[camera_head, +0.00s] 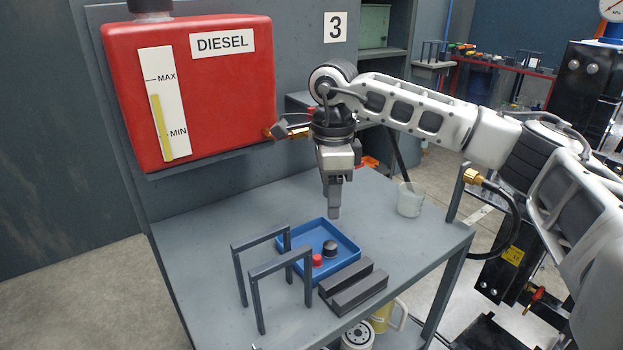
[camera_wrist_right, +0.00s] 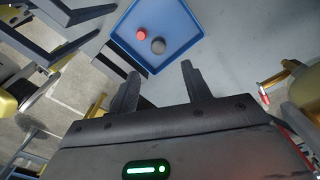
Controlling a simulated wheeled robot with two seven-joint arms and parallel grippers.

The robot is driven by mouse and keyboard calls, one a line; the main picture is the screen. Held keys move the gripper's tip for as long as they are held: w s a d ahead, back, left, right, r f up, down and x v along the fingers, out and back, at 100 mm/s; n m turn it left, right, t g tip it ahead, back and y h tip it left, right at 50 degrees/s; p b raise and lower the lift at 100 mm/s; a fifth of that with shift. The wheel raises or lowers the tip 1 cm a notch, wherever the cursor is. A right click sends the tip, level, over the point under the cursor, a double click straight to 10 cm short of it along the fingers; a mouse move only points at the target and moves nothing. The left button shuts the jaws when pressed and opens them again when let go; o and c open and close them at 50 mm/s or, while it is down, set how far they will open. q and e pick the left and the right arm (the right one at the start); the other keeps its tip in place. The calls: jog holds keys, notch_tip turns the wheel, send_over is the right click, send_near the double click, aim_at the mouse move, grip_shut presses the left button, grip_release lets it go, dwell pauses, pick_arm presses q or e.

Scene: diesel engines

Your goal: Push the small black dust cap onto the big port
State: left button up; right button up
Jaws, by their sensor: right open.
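The small black dust cap (camera_head: 330,248) sits in the blue tray (camera_head: 349,238) on the grey bench, beside a red cap (camera_head: 317,260). In the right wrist view the black cap (camera_wrist_right: 158,46) and red cap (camera_wrist_right: 141,34) lie beyond my fingertips. My right gripper (camera_head: 334,214) points down above the back of the tray, empty and apart from the caps. Its two fingers are spread in the wrist view (camera_wrist_right: 159,67). A brass fitting (camera_head: 282,132) sits at the lower right of the red tank; I cannot tell whether it is the big port. My left gripper is not in view.
The red diesel tank (camera_head: 190,110) hangs on the back panel. Two dark upright frames (camera_head: 283,262) stand by the tray's left, and a dark grooved block (camera_head: 353,288) lies in front. A white cup (camera_head: 410,200) and a black hose with a brass end (camera_head: 473,176) are at right.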

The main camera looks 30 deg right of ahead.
aim_at(330, 244)
jog(key=shift+s+f+b, duration=0.25)
jog(key=shift+f+b, duration=0.5)
jog(key=shift+f, duration=0.05)
notch_tip(330, 244, down, 3)
jog(key=shift+r+b, duration=0.2)
jog(key=shift+b, duration=0.8)
notch_tip(330, 244, down, 3)
jog(key=shift+f+b, duration=0.15)
jog(key=shift+b, duration=1)
jog(key=shift+f+b, duration=0.45)
jog(key=shift+f, duration=0.3)
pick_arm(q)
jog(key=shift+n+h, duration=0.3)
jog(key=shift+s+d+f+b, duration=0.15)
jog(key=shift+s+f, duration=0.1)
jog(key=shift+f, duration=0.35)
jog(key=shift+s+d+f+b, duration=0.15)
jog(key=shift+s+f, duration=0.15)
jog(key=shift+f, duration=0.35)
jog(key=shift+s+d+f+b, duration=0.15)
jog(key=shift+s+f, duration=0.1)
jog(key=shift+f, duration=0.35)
pick_arm(e)
jog(key=shift+f, duration=0.75)
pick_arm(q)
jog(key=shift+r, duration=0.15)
pick_arm(e)
jog(key=c, duration=1)
